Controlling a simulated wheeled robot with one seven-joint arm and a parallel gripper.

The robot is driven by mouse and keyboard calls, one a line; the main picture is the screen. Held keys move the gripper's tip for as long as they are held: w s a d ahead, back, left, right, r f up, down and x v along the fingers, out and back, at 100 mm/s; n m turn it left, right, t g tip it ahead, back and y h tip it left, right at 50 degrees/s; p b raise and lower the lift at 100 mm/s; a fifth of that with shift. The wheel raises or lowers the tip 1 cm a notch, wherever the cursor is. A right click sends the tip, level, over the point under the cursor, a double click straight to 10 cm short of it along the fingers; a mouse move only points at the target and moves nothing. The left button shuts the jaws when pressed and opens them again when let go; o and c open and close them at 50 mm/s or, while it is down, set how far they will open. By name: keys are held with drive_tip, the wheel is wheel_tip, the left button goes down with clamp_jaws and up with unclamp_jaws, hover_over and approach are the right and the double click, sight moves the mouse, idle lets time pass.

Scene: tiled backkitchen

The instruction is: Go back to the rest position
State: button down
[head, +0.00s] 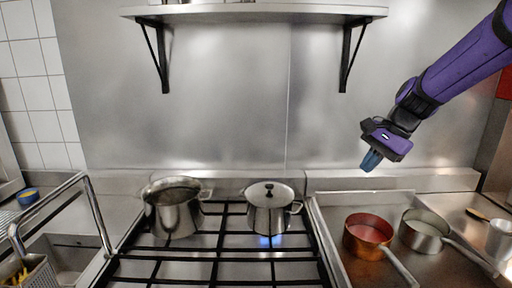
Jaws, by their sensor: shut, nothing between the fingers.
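My gripper (371,160) hangs at the end of my purple and black arm, which reaches in from the upper right. Its blue fingertips are together and empty, pointing down. It is in the air above the back of the metal counter, clear of the pans below it.
A stove grate (215,255) bears an open steel pot (172,215) and a lidded pot (271,212) over a blue flame. A copper pan (367,236) and a steel pan (424,231) are at right. A shelf (250,12) juts out above; a sink (75,258) is left.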

drive_tip(key=s+d+r+n+t+h, duration=0.1)
drive_tip(key=s+n, duration=0.4)
drive_tip(key=s, duration=0.8)
drive_tip(key=s+d+r+n+t+h, duration=0.2)
drive_tip(key=s+r+n+h, duration=0.2)
drive_tip(key=s, duration=0.9)
drive_tip(key=shift+r+n+t, duration=0.2)
drive_tip(key=shift+n+t, duration=0.2)
drive_tip(key=shift+n, duration=0.4)
drive_tip(key=shift+d, duration=0.1)
